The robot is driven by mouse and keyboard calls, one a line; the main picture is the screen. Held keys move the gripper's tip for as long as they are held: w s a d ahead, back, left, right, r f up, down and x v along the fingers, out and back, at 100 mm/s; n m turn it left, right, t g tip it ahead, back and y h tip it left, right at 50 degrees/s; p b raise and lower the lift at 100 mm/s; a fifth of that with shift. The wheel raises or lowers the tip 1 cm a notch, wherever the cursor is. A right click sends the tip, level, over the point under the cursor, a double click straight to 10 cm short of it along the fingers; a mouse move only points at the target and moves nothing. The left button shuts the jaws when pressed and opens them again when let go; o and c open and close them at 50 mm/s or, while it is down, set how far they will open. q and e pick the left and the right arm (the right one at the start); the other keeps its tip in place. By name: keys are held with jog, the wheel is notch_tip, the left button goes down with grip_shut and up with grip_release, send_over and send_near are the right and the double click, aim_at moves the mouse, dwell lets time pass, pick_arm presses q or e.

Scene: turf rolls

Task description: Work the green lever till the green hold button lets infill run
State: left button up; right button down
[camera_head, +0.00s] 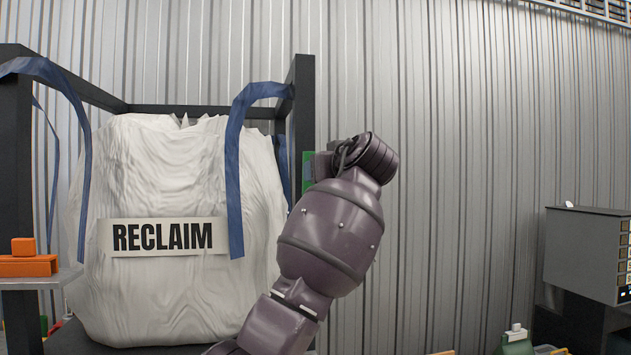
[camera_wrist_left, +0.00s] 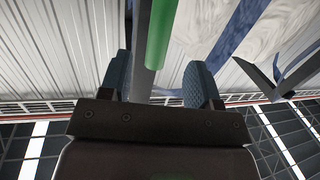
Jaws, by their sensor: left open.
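In the left wrist view a green lever grip (camera_wrist_left: 162,32) on a grey bar comes down from the top between the two blue-grey fingers of my left gripper (camera_wrist_left: 158,82). The fingers stand apart, one on each side of the bar. I cannot tell whether either finger touches it. In the head view my purple arm reaches up beside the frame post and hides the gripper and the lever. A green plate (camera_head: 308,172) shows on the post just left of my wrist. I cannot make out the green hold button. My right gripper is not in view.
A white bulk bag labelled RECLAIM (camera_head: 150,290) hangs by blue straps in a dark frame (camera_head: 302,85) left of my arm. An orange block (camera_head: 28,266) sits on a shelf at far left. A grey cabinet (camera_head: 585,250) stands at right. The corrugated wall between is bare.

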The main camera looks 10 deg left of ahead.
pick_arm(q)
jog(key=shift+v, duration=1.3)
jog(key=shift+a, duration=0.1)
jog(key=shift+c, duration=0.3)
